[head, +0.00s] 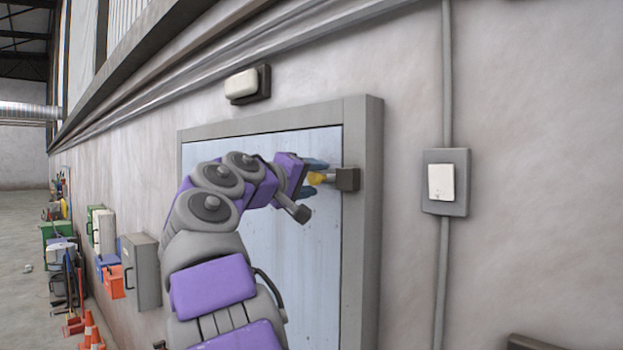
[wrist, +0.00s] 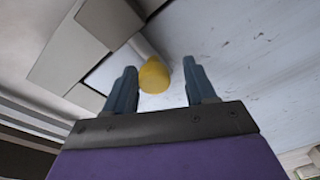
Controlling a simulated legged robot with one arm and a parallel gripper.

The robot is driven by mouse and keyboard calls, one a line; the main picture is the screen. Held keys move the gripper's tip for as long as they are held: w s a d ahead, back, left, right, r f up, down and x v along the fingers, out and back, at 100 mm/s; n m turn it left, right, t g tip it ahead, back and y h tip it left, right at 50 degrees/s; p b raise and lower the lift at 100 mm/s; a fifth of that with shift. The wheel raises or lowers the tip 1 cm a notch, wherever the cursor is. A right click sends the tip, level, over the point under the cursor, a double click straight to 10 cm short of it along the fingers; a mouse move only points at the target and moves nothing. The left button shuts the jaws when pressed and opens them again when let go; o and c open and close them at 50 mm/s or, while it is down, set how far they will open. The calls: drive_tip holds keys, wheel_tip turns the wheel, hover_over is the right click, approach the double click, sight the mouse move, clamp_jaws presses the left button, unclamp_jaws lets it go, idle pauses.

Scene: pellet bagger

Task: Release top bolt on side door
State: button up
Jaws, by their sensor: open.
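The side door (head: 300,235) is a pale blue-grey panel in a grey frame, and it looks shut. The top bolt has a yellow knob (head: 316,179) near the door's upper right edge. Its rod runs right to a grey block (head: 347,179) on the frame. My gripper (head: 318,177) is at the knob, its blue fingers around it. In the wrist view the yellow knob (wrist: 154,76) lies between the spread fingertips of my gripper (wrist: 160,84), nearer the left one. A gap shows on the right; contact on the left is unclear. My arm hides much of the door.
A white switch box (head: 441,182) with conduit is on the wall right of the door. A lamp (head: 247,84) sits above the frame. Grey and coloured boxes (head: 141,270) and orange cones (head: 88,328) line the wall at left. The floor farther left is open.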

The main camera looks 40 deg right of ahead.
drive_tip(key=shift+s+d, duration=0.15)
drive_tip(key=shift+d, duration=0.1)
drive_tip(key=shift+c, duration=0.7)
drive_tip(key=shift+d+f, duration=0.1)
drive_tip(key=shift+d, duration=0.55)
drive_tip(key=c, duration=0.6)
drive_tip(key=shift+a, duration=0.15)
clamp_jaws()
drive_tip(key=shift+a, duration=0.25)
